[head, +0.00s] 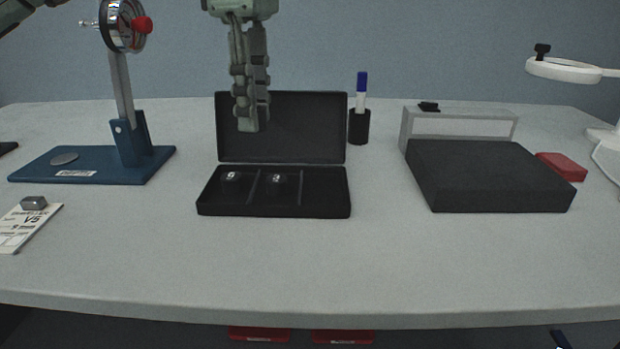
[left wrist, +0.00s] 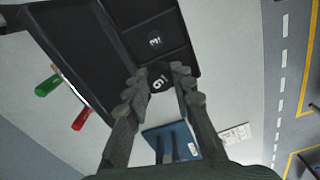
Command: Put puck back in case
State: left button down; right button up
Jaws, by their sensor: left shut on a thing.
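The black case (head: 275,209) lies open on the table, its lid (head: 310,125) standing up at the back. Its base has compartments split by thin dividers; small pale marks show in the left and middle ones, and the right one looks empty. My left gripper (head: 250,126) points down above the case, in front of the lid. In the left wrist view its fingertips (left wrist: 160,77) flank a dark round patch with a white numeral, and another numeral shows in the case (left wrist: 188,62) beyond. The held puck's outline is hard to separate from the dark case. My right gripper is not in view.
A blue stand (head: 130,160) with a ring and red knob is left, near a printed card (head: 25,228). A black block (head: 490,175), red box (head: 562,167) and white lamp (head: 565,69) are right. The front table is clear.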

aim_at(319, 192)
pick_arm(q)
jog(key=d+f, duration=0.1)
jog(key=d, duration=0.1)
jog(key=d+f, duration=0.2)
jog(key=d, duration=0.1)
jog(key=d+f, duration=0.2)
jog(key=d, duration=0.1)
jog(key=shift+s+d, duration=0.1)
jog(key=shift+d, duration=0.05)
jog(key=shift+f, duration=2.05)
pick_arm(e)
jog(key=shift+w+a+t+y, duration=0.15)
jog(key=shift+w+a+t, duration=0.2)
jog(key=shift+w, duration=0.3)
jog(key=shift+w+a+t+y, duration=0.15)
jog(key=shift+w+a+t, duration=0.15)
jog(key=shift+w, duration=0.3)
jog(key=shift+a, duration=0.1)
pick_arm(q)
jog(key=shift+f, duration=0.1)
jog(key=c, duration=1.3)
grip_release()
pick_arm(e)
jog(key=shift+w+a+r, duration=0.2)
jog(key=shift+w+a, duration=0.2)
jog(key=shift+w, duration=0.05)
